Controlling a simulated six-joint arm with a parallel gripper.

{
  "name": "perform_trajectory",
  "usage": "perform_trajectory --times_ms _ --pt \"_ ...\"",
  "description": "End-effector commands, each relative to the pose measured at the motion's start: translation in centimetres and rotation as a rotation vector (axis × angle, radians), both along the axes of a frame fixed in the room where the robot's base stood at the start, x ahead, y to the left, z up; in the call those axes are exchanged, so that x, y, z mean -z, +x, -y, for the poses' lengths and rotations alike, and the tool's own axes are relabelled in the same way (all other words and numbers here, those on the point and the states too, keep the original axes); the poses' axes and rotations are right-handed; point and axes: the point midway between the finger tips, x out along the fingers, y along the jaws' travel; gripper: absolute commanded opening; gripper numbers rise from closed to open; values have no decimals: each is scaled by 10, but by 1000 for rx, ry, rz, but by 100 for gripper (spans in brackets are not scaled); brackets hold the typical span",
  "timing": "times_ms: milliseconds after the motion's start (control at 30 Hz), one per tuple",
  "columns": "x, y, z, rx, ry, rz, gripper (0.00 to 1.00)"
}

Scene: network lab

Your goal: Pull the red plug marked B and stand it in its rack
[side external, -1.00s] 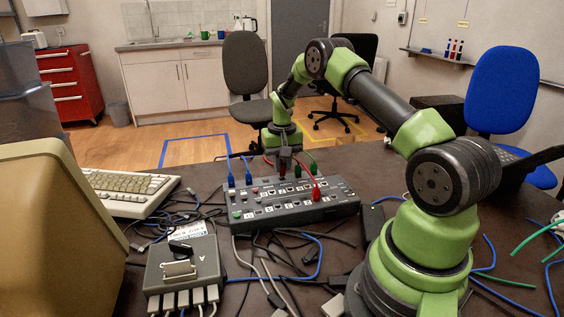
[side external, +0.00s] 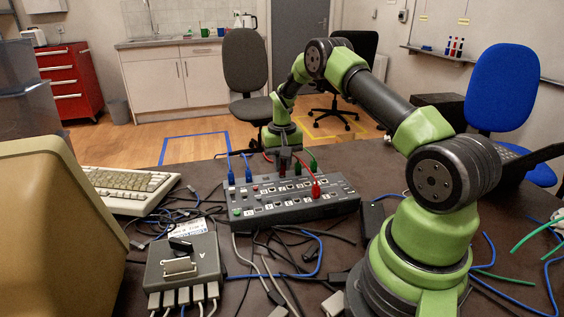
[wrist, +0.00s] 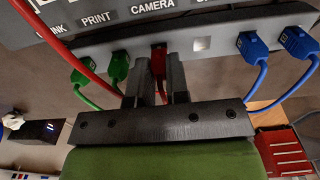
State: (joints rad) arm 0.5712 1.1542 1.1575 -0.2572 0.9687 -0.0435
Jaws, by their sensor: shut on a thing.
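My gripper (wrist: 157,80) is shut on a red plug (wrist: 159,58), with one dark finger on each side of it. The plug is at the edge strip of the dark panel box (wrist: 92,45); I cannot tell whether it is still seated. In the side external view my gripper (side external: 283,168) points down at the back row of the box (side external: 290,208), and its fingers hide most of the held plug. A second red plug (side external: 316,190) stands nearer the front right of the box. The letter B is not readable, and I cannot make out the rack.
Two blue plugs (side external: 248,175) stand left of my gripper and two green plugs (side external: 312,166) right of it. A pale square (wrist: 202,44) lies between the held plug and the blue plugs. A grey switch box (side external: 180,262), a keyboard (side external: 125,190) and loose cables crowd the table.

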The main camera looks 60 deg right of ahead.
Motion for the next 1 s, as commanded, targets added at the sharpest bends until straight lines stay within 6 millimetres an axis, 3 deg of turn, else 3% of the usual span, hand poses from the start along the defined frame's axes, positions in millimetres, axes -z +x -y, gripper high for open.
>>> perform_trajectory --times_ms 267,300,400,733,1000 --pt "4 0 0 0 1 -1 0" --pt "4 0 0 0 0 0 25" --pt "4 0 0 1 0 0 45" --pt "0 0 0 0 -1 2 45" --pt "-48 1 0 1 -3 6 45"
